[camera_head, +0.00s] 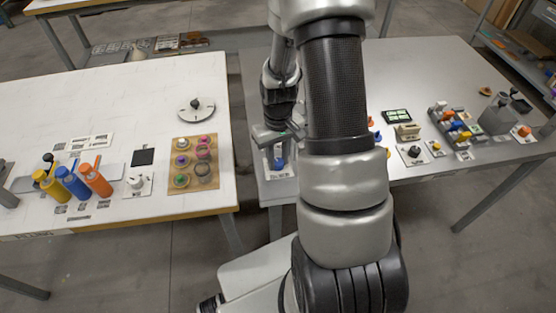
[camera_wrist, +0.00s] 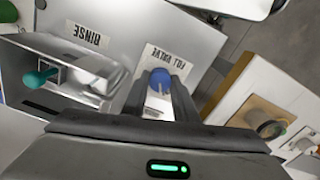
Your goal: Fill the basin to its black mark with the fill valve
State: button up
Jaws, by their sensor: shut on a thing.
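The fill valve is a round blue knob (camera_wrist: 160,76) on a white plate (camera_wrist: 176,66) lettered FILL VALVE. It also shows as a blue spot (camera_head: 279,161) below my gripper in the head view. My gripper (camera_wrist: 159,92) is shut on the knob, with one dark finger on each side of it.
A white table (camera_head: 110,90) stands left, with colored bottles (camera_head: 75,182) and a tan board (camera_head: 192,165) of small pots. The grey table (camera_head: 430,75) continues right with a rack of colored pieces (camera_head: 457,125). A floor gap separates the tables. My arm hides the middle.

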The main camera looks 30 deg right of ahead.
aim_at(278, 161)
jog(key=shift+m, duration=0.3)
jog(key=o, duration=1.1)
jog(key=shift+c, duration=0.2)
jog(key=shift+r, duration=0.1)
notch_tip(278, 161, up, 17)
jog(key=p, duration=0.2)
jog(key=shift+r, duration=0.15)
